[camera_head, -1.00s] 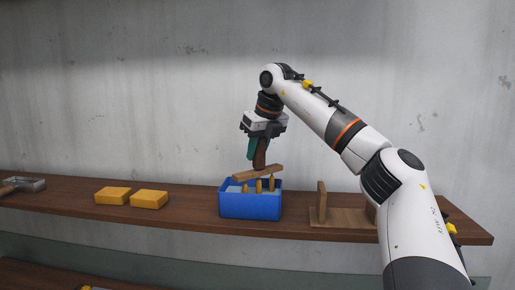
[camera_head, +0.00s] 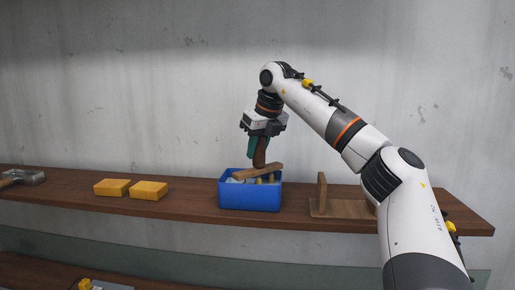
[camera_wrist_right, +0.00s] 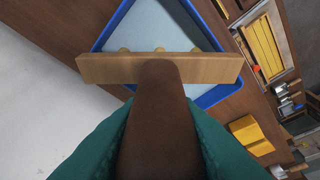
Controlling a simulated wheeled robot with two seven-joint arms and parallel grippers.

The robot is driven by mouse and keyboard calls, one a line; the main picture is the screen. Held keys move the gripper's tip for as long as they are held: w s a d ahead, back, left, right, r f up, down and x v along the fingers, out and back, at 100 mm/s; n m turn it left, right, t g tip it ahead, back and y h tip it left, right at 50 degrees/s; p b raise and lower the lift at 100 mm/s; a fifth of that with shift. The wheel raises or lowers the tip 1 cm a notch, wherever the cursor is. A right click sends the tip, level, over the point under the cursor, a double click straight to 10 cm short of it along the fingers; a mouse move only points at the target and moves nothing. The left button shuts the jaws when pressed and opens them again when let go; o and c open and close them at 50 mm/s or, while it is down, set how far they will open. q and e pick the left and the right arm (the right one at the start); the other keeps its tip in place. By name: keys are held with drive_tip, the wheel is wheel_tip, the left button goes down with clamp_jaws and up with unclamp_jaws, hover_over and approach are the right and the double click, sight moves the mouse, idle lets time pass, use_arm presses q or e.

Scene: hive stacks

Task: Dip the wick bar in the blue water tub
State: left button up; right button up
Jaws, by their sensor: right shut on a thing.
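The wick bar (camera_head: 259,171) is a wooden bar with a brown upright handle and several yellowish candles hanging under it. My right gripper (camera_head: 258,150) is shut on the handle, above the blue water tub (camera_head: 250,197). The bar sits tilted at about rim height, and the candles reach down inside the tub. In the right wrist view the bar (camera_wrist_right: 160,69) crosses the tub (camera_wrist_right: 122,22), with the pale water surface (camera_wrist_right: 160,28) beyond it. The candle tips are mostly hidden by the tub wall and the bar. My left gripper is not in view.
The tub stands on a brown shelf (camera_head: 190,200). Two yellow blocks (camera_head: 130,188) lie to its left, with a metal tool (camera_head: 25,177) at the far left. A wooden stand (camera_head: 335,205) is to the right. A grey wall is behind.

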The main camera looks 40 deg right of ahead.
drive_tip(key=shift+r, duration=0.1)
idle(0.3)
drive_tip(key=shift+r+p, duration=2.95)
drive_tip(key=shift+r, duration=0.95)
drive_tip(key=shift+r, duration=2.45)
